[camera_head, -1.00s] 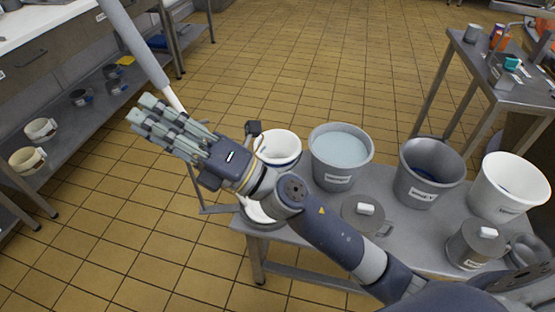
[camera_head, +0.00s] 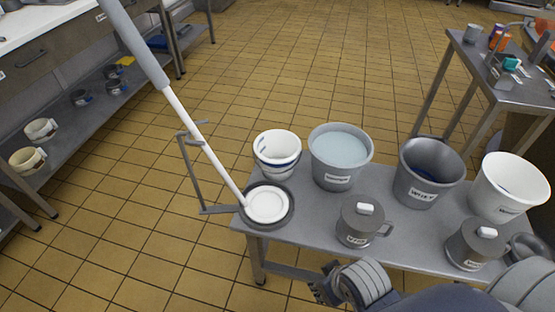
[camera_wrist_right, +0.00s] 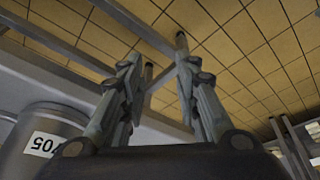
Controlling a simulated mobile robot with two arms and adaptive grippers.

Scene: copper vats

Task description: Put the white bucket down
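A white bucket (camera_head: 277,150) with blue bands stands upright at the back left of the grey metal table (camera_head: 395,250). Nothing of mine touches either one. My right arm is drawn in at the bottom of the head view. In the right wrist view, my right gripper (camera_wrist_right: 157,52) is open, with its fingers apart and nothing between them. My left gripper is not in view.
On the table stand a grey bucket of pale liquid (camera_head: 341,150), a dark grey bucket (camera_head: 430,175) and lidded grey jugs (camera_head: 362,225). Floor beyond is clear.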

